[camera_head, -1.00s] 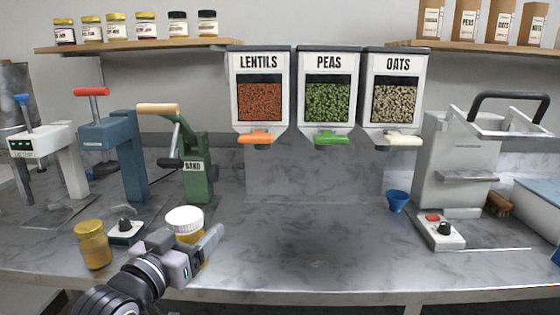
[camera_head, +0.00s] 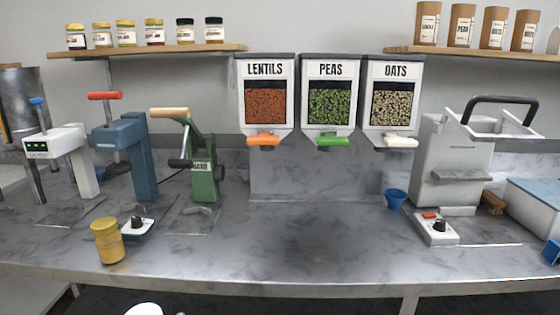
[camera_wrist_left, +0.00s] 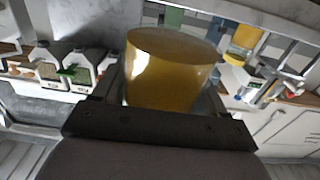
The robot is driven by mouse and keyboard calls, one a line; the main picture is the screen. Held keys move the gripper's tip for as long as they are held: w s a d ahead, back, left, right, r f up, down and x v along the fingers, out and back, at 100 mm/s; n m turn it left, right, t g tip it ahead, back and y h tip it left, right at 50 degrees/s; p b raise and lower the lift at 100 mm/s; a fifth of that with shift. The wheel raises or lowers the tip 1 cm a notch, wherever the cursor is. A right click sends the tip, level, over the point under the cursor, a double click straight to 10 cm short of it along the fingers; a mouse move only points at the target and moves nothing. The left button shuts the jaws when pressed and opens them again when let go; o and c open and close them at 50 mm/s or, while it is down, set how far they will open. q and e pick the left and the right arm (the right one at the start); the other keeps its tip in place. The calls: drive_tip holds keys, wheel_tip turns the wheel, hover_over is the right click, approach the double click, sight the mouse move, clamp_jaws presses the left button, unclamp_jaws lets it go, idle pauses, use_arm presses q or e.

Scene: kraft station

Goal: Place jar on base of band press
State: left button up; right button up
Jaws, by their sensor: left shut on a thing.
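The jar (camera_wrist_left: 170,70) holds amber contents and fills the middle of the left wrist view. My left gripper (camera_wrist_left: 163,100) is shut on it. The band press (camera_head: 203,172) is green with a tan handle and a label. Its flat grey base (camera_head: 195,220) lies on the counter and is bare. The held jar is nearer to me than the counter's front edge in the picture. My right gripper is not in view.
Another amber jar with a yellow lid (camera_head: 108,240) stands on the counter left of the base, near a small control box (camera_head: 136,229). A blue press (camera_head: 140,165) and a white press (camera_head: 75,160) stand further left. The counter's middle (camera_head: 290,235) is clear.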

use_arm(q)
drive_tip(key=shift+s+a+f+y, duration=0.15)
drive_tip(key=shift+s+a+f, duration=0.05)
drive_tip(key=shift+s, duration=0.35)
drive_tip(key=shift+s+a+f+y, duration=0.15)
drive_tip(key=shift+s+a+f, duration=0.05)
drive_tip(key=shift+s, duration=0.35)
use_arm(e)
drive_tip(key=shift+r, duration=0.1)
